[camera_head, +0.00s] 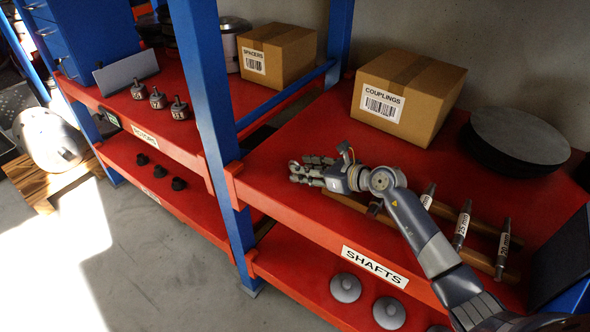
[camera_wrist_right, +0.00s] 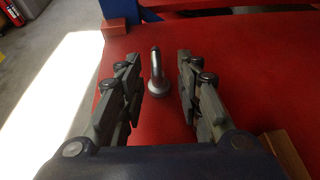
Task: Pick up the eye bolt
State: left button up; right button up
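The eye bolt (camera_wrist_right: 157,78) is a grey metal piece on the red shelf top (camera_wrist_right: 230,65). In the right wrist view it has a narrow upper end and a wider round collar at the near end. My right gripper (camera_wrist_right: 158,62) is open, with one finger on each side of the bolt and a visible gap on both sides. In the head view my right gripper (camera_head: 304,171) is low over the front left part of the shelf marked SHAFTS. The bolt is hard to tell apart from the fingers there. My left gripper is not in view.
Shafts with labels (camera_head: 462,225) lie on wooden rails (camera_head: 480,258) to the right, under and beside my forearm. A COUPLINGS box (camera_head: 408,95) and a dark round disc (camera_head: 515,145) stand behind. A blue rack post (camera_head: 213,100) rises left of the gripper.

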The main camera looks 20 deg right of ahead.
jog(key=x, duration=0.4)
jog(key=shift+a+f, duration=0.15)
jog(key=shift+a, duration=0.1)
grip_shut()
